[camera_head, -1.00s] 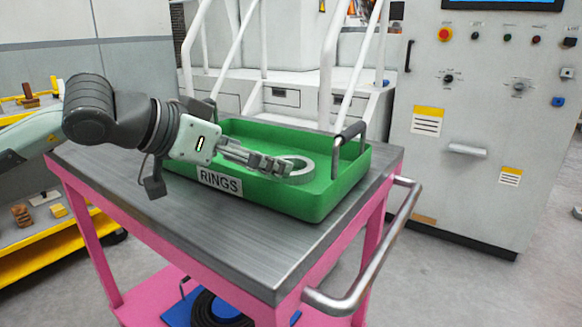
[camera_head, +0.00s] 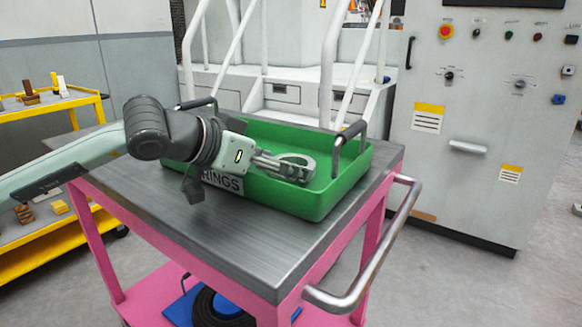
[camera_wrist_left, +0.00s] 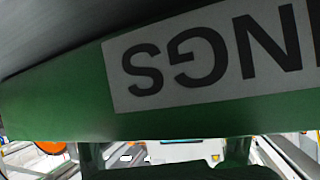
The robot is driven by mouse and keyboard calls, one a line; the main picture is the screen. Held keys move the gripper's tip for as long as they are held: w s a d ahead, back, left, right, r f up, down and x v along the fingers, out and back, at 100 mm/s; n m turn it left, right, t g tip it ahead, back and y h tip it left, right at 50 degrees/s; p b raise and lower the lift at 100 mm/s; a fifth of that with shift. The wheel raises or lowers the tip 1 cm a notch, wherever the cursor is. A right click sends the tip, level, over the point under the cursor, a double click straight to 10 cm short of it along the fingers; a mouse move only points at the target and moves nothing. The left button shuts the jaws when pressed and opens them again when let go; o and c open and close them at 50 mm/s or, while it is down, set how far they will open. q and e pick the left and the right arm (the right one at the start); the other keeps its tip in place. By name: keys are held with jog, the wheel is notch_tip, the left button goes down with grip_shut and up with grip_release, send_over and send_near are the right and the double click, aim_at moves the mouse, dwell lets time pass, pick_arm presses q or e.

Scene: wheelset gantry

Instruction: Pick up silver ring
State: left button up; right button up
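The silver ring (camera_head: 297,157) is in the green tray (camera_head: 318,204) in the head view, partly covered by my left gripper. Only its far arc shows clearly. Neither ring nor fingertips can be made out there. My right gripper is not in view.
The tray stands on a grey-topped pink cart (camera_head: 250,238) and has a dark handle (camera_head: 350,132) at its right end. A metal push handle (camera_head: 375,270) sticks out at the cart's right. A yellow cart (camera_head: 50,255) stands left, a control cabinet (camera_head: 460,120) right.

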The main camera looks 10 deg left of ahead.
pick_arm(q)
jog(key=c, duration=0.6)
jog(key=shift+r, duration=0.15)
